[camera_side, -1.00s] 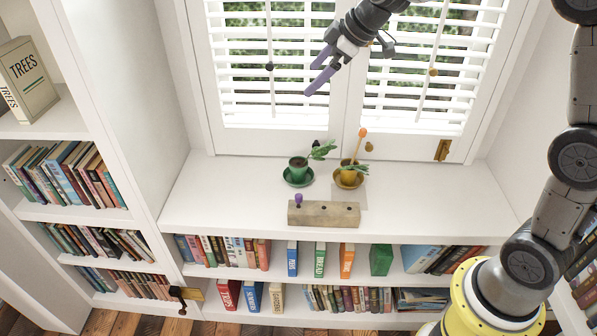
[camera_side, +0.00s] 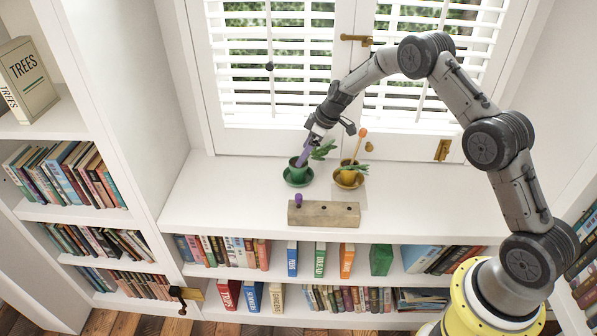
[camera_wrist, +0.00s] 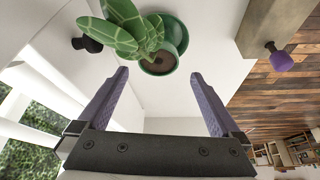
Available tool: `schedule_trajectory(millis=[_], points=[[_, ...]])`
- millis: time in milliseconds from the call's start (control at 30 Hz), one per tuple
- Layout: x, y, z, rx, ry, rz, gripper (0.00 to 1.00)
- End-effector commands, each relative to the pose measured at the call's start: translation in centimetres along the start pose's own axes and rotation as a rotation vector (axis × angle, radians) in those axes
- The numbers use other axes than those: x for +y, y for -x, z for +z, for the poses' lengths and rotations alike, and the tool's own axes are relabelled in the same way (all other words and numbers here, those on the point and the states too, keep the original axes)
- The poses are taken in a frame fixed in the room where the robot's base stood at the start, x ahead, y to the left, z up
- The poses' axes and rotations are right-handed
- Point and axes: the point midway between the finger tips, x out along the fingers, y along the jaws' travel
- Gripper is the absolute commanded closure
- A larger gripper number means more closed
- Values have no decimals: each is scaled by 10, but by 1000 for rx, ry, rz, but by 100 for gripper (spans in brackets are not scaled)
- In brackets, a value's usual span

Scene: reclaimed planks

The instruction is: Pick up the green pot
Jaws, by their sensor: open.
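The green pot (camera_side: 297,164) stands on a green saucer (camera_side: 291,181) on the white window shelf, with a leafy plant (camera_side: 323,150) leaning to the right out of it. In the wrist view the green pot (camera_wrist: 160,64) shows its dark soil, just beyond the fingertips, with large leaves (camera_wrist: 122,28) spreading to the upper left. My gripper (camera_side: 304,158) is at the pot, its purple fingers pointing down and partly covering it in the side view. In the wrist view my gripper (camera_wrist: 159,75) has its fingers wide apart with nothing held between them. I cannot tell whether a finger touches the pot.
A yellow pot (camera_side: 349,177) with a plant and an orange-topped stick stands close to the right. A wooden block (camera_side: 323,215) with a purple knob (camera_side: 298,200) is in front. The shuttered window is behind. The shelf's left part is clear.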

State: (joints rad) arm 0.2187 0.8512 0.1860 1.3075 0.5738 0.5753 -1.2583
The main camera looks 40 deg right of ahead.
Motion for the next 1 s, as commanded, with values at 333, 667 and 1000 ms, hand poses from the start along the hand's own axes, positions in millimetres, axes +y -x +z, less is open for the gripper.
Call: schedule_trajectory(millis=[333,667,1000], points=[[1,-30,3,-1,1,-1,0],[3,-65,5,1,1,1,0],[3,-66,5,1,1,1,20]])
